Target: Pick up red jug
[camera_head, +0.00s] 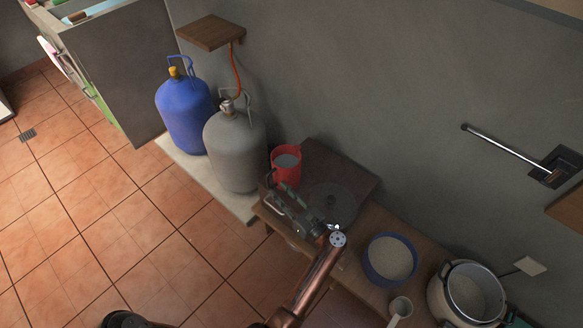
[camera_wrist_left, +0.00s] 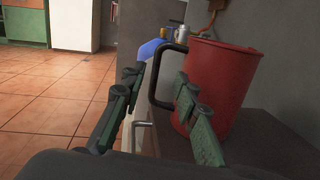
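The red jug (camera_head: 287,175) stands upright on a low wooden table beside the wall. In the left wrist view the jug (camera_wrist_left: 230,85) fills the right side, with its dark handle (camera_wrist_left: 157,72) turned to the left. My left gripper (camera_head: 274,188) is just in front of the jug. In the left wrist view its fingers (camera_wrist_left: 157,90) are spread apart. The handle shows in the gap between them, and the right finger overlaps the jug's body. I cannot tell whether anything touches. My right gripper is not in view.
A grey gas bottle (camera_head: 234,150) and a blue one (camera_head: 184,112) stand left of the jug. The wall is close behind.

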